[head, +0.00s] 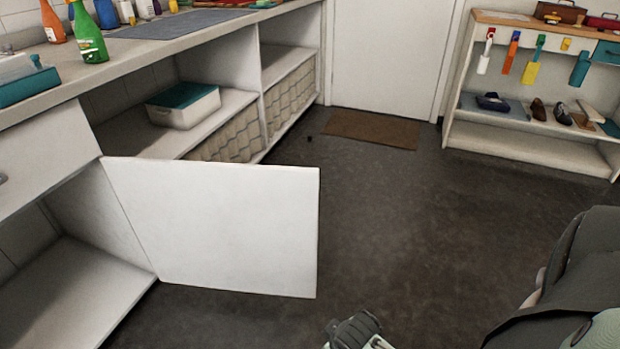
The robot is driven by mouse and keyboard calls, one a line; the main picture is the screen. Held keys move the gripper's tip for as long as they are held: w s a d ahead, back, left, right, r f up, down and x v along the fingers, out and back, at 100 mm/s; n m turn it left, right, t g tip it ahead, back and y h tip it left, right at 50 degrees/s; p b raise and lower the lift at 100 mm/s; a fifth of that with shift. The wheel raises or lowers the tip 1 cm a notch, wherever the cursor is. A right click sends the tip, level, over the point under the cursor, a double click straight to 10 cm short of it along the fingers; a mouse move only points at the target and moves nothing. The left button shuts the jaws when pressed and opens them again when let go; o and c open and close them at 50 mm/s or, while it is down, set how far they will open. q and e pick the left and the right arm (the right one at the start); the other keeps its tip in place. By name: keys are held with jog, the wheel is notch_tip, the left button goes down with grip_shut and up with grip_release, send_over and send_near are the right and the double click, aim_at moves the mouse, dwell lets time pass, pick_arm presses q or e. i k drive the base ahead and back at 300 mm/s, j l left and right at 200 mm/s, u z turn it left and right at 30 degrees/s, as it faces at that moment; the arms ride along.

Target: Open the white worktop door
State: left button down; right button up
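The white worktop door (215,225) stands wide open, swung out from the lower cabinet at the left. Its hinged edge is on the left and its free edge juts out over the dark floor. The open compartment (70,300) behind it shows a bare white bottom. A dark grey piece of one of my grippers or wrists (354,330) shows at the bottom edge, below and right of the door and apart from it. I cannot tell which arm it belongs to, and its fingers cannot be made out. Nothing is seen touching the door.
The worktop (130,50) holds spray bottles and a teal tray. Beneath it are open shelves with a lidded white box (183,106) and baskets. A brown mat (372,129) lies by the far door. A tool shelf (530,135) stands back right. The middle floor is clear.

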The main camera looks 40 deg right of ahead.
aim_at(246, 227)
jog(key=k+u, duration=0.3)
jog(key=k+j+u, duration=0.1)
jog(key=u, duration=0.2)
jog(key=l+u, duration=0.15)
jog(key=u, duration=0.25)
jog(key=l+u, duration=0.1)
jog(key=u, duration=0.3)
jog(key=k+l+u, duration=0.1)
jog(key=u, duration=0.3)
jog(key=k+l, duration=0.2)
jog(key=l, duration=0.35)
jog(key=k+l, duration=0.15)
jog(key=l, duration=0.4)
jog(key=k+l, duration=0.2)
jog(key=l, duration=0.3)
jog(key=k+l, duration=0.15)
jog(key=l, duration=0.4)
jog(key=k+l, duration=0.2)
jog(key=l, duration=0.35)
jog(key=k+l, duration=0.15)
jog(key=l, duration=0.4)
jog(key=k+l, duration=0.2)
jog(key=l, duration=0.3)
jog(key=k+l, duration=0.2)
jog(key=l, duration=0.35)
